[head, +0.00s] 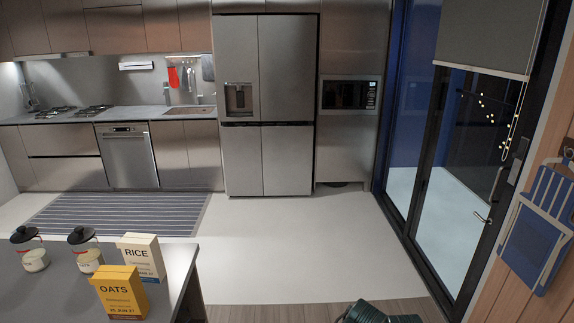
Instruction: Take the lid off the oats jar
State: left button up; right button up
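Two clear jars with black lids stand upright at the left end of the dark counter (60,295): a left jar (35,261) and a right jar (90,261). Each has a pale label, too small to read surely, so I cannot tell which is the oats jar. The left jar's lid (23,234) and the right jar's lid (80,235) are both on their jars. A yellow box (121,292) marked OATS stands at the front of the counter. Neither of my grippers is in view.
A striped runner (115,215) lies before the kitchen units. The pale floor (290,250) right of the counter is clear. A dark green object (378,313) is partly cut off at the bottom edge.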

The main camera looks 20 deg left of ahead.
aim_at(81, 235)
jog(key=i+u, duration=0.25)
jog(key=i, duration=0.35)
jog(key=i+u, duration=0.2)
jog(key=i, duration=0.4)
jog(key=i+l+u, duration=0.25)
jog(key=i, duration=0.35)
jog(key=i+u, duration=0.35)
jog(key=u, duration=3.25)
jog(key=i+l, duration=0.05)
jog(key=l, duration=0.05)
